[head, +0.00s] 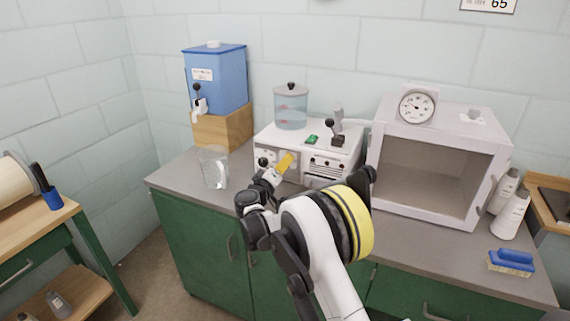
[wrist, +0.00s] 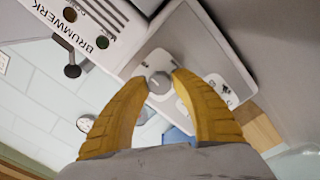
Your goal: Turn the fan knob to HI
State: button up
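The white machine (head: 312,160) stands on the grey counter, with its front panel facing me. In the wrist view, a round grey-white knob (wrist: 159,82) sits on a pale plate of the machine (wrist: 190,40). My gripper (wrist: 164,76) has its two yellow fingers spread, with the tips on either side of the knob. I cannot tell whether the fingertips touch it. In the head view, my gripper (head: 286,161) is at the left part of the machine's front, and hides some of that panel. I cannot read a HI mark.
A glass pitcher (head: 214,168) stands left of my gripper. A blue dispenser (head: 216,80) is on a wooden block behind it. An open white box (head: 440,160) with a dial stands to the right.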

jog(key=shift+o, duration=1.1)
jog(key=v, duration=1.2)
